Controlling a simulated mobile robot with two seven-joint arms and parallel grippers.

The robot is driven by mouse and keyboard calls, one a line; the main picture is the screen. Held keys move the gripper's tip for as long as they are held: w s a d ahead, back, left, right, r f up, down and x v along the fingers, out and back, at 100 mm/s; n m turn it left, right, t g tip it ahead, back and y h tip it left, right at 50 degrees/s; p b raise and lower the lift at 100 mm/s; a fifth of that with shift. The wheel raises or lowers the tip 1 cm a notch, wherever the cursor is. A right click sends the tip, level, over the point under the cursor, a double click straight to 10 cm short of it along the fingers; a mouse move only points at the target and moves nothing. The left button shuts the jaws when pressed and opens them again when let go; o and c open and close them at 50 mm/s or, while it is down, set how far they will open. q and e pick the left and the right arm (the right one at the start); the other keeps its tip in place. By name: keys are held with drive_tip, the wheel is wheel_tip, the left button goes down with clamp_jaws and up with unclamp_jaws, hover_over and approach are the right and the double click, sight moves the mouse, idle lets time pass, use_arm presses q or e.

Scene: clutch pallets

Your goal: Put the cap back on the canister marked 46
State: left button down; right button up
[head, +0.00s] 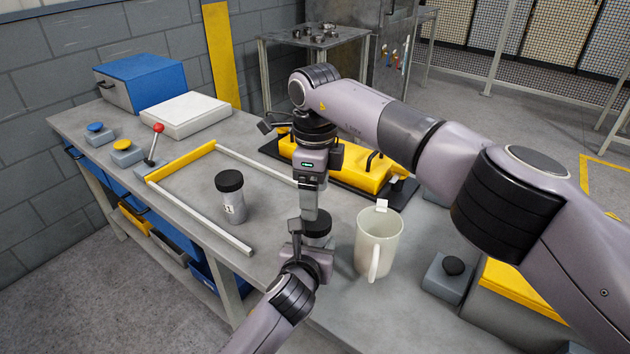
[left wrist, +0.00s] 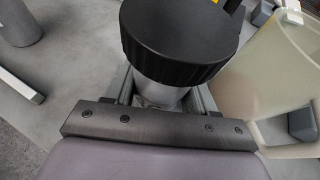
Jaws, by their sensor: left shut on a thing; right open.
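A grey canister stands between my two left fingers; its body shows in the left wrist view (left wrist: 160,92). A ribbed black cap (left wrist: 180,38) sits on top of it; I cannot tell whether it is fully seated. My left gripper (head: 312,244) is shut on this canister near the table's front edge. Its label is hidden. My right gripper (head: 311,212) points down just above the cap and is open; its fingertips partly hide the cap in the head view. Another canister (head: 233,206) with a black cap stands to the left, its label too small to read.
A cream mug (head: 371,245) with a white tag stands close right of the held canister. A yellow and white frame (head: 208,218) surrounds the left canister. A yellow fixture (head: 352,172) lies behind my right arm. A button box (head: 447,277) is at right.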

wheel_tip(320, 180, down, 6)
drive_tip(key=shift+r, duration=0.1)
idle(0.4)
drive_tip(key=c, duration=0.9)
drive_tip(key=o, duration=1.3)
drive_tip(key=shift+c, duration=0.2)
drive_tip(key=shift+a, duration=0.1)
wheel_tip(320, 180, up, 12)
